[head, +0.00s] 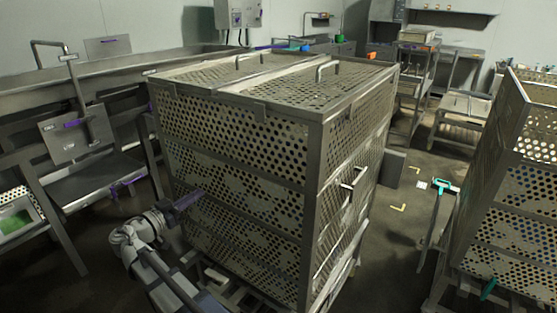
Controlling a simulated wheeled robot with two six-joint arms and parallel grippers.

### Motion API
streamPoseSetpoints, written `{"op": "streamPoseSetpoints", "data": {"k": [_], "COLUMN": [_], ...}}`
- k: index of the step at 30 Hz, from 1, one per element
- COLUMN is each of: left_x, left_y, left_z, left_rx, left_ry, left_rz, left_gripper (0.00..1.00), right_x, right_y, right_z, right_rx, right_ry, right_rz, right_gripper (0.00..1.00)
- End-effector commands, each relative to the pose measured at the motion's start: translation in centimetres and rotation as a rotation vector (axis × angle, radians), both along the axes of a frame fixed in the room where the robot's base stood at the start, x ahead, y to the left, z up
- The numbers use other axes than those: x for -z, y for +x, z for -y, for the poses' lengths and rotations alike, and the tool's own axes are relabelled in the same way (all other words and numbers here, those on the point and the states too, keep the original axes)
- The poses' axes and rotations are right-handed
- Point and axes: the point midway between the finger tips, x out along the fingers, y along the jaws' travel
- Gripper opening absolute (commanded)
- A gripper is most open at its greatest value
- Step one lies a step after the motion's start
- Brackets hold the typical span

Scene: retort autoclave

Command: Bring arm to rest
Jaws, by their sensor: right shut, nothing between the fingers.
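My right arm comes in from the bottom edge in the head view. Its pale grey wrist leads to the dark right gripper (193,198), which points up and to the right. The gripper is shut and holds nothing. Its fingertips are in front of the near left side of a large perforated metal basket (235,170). I cannot tell whether they touch the basket wall or are just apart from it. My left gripper is not in view.
The closed-lid basket fills the middle, with handles (326,70) on top. A second perforated basket (505,215) stands at the right. A long metal trough (60,75) and a bench run along the left. Some floor (405,200) is clear between the baskets.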

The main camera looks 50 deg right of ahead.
Motion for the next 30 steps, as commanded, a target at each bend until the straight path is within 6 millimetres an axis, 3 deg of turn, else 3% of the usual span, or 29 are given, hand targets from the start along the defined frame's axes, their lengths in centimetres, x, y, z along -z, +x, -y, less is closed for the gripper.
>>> {"op": "streamPoseSetpoints", "data": {"k": [22, 26, 30], "left_x": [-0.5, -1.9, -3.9], "left_y": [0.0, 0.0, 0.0], "left_z": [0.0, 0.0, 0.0], "left_rx": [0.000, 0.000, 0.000], "left_ry": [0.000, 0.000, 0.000], "left_rz": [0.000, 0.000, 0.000], "left_gripper": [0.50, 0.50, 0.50], "right_x": [0.6, 3.3, 7.8], "right_y": [-0.5, -1.8, -4.4], "right_z": [-1.3, -4.4, -10.8], "right_rx": [-0.008, -0.067, -0.242], "right_ry": [0.043, 0.215, 0.473], "right_rz": [-0.049, -0.255, -0.616], "right_gripper": [0.00, 0.00, 0.00]}}
